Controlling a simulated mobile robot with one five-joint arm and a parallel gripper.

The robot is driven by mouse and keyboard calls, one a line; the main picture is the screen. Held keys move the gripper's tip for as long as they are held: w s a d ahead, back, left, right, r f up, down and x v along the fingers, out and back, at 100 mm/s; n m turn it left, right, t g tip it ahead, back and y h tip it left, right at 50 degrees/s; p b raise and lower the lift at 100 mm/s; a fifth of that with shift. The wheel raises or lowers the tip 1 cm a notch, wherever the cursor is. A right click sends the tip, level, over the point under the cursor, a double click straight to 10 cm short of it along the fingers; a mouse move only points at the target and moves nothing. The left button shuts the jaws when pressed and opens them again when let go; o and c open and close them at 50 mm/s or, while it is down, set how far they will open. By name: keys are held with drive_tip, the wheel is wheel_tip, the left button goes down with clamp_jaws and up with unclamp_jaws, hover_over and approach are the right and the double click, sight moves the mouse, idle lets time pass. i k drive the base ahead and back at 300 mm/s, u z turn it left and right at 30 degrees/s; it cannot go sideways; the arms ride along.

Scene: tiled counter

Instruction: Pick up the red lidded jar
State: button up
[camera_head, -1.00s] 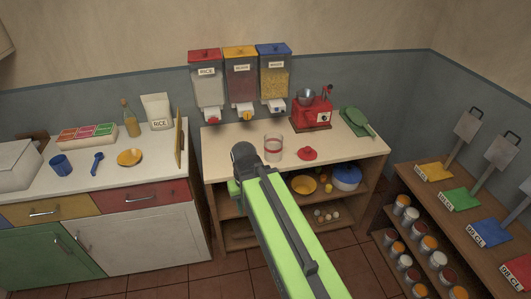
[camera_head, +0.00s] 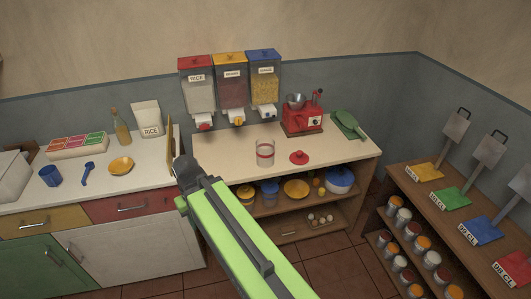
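A clear glass jar (camera_head: 265,153) with a red band stands upright on the wooden-fronted counter. A round red lid (camera_head: 299,158) with a knob lies on the counter just right of the jar, apart from it. My green arm reaches up from the bottom of the view. Its dark end, where my gripper (camera_head: 186,168) is, lies left of the jar near the counter's left end. The arm is clear of the jar in the picture. The fingers cannot be made out, so their opening is unclear.
Three wall dispensers (camera_head: 231,90) hang above the jar's counter. A red grinder (camera_head: 301,119) and a green scoop (camera_head: 349,125) stand behind and right. The shelf below holds bowls and a blue pot (camera_head: 340,181). The left counter holds a blue mug (camera_head: 50,176) and a yellow bowl (camera_head: 121,165).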

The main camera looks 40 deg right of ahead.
sight(264, 146)
drive_tip(key=i, duration=0.9)
drive_tip(key=u, duration=0.05)
